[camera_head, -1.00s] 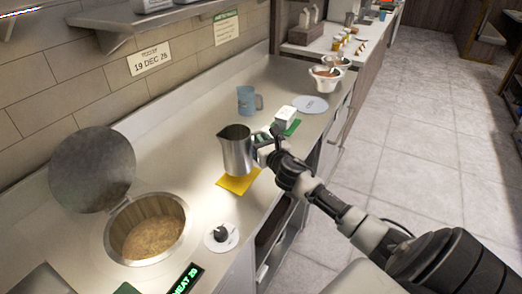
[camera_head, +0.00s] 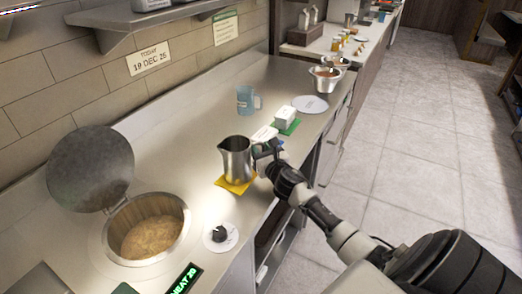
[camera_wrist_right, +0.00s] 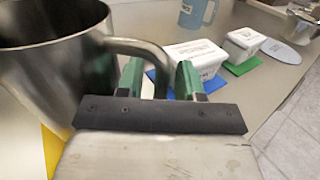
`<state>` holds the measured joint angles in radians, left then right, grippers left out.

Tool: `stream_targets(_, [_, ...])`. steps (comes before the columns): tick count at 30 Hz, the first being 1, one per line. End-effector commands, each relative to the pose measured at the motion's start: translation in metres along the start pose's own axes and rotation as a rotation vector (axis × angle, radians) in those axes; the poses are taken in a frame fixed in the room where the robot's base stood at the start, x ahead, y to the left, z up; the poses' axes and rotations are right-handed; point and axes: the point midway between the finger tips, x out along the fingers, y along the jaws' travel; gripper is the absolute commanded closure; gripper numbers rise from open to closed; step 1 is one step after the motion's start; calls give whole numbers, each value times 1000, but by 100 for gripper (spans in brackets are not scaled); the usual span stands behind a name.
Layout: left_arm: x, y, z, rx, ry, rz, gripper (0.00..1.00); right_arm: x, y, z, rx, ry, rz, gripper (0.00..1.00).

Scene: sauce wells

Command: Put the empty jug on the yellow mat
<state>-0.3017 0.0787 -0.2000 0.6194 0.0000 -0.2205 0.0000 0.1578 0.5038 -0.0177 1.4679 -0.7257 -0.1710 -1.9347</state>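A steel jug (camera_head: 237,163) stands upright on the yellow mat (camera_head: 222,184) near the counter's front edge. Mat shows around the jug's base. In the right wrist view the jug (camera_wrist_right: 50,75) fills the left side, its handle curving toward my fingers; the yellow mat (camera_wrist_right: 52,150) shows below it. My right gripper (camera_head: 264,150) is at the handle on the jug's right side. In the right wrist view its green fingertips (camera_wrist_right: 160,80) are apart, with the handle between them and a gap beside it. The jug's inside bottom is hidden. My left gripper is not in view.
White tubs (camera_head: 285,116) and a blue jug (camera_head: 245,100) stand beyond the steel jug. A round white disc (camera_head: 310,104) lies farther right. An open-lidded well (camera_head: 150,229) and a black knob (camera_head: 219,234) are to the left and front.

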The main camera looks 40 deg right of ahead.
Motion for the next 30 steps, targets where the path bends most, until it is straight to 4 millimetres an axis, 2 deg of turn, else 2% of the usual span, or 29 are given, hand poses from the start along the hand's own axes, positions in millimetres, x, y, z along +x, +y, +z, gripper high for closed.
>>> stream_targets(5, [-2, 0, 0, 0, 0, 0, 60, 0, 0, 3, 0, 0, 0, 63])
stream_targets(8, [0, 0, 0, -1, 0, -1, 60, -8, 0, 0, -2, 1, 1, 63])
stream_targets(21, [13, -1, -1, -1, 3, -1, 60, -95, 0, -1, -1, 2, 2, 63])
stream_targets(25, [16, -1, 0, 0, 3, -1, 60, -111, 0, 0, 0, 1, 0, 63])
stream_targets(30, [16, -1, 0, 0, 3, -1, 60, -120, 0, 1, -1, 0, 0, 63])
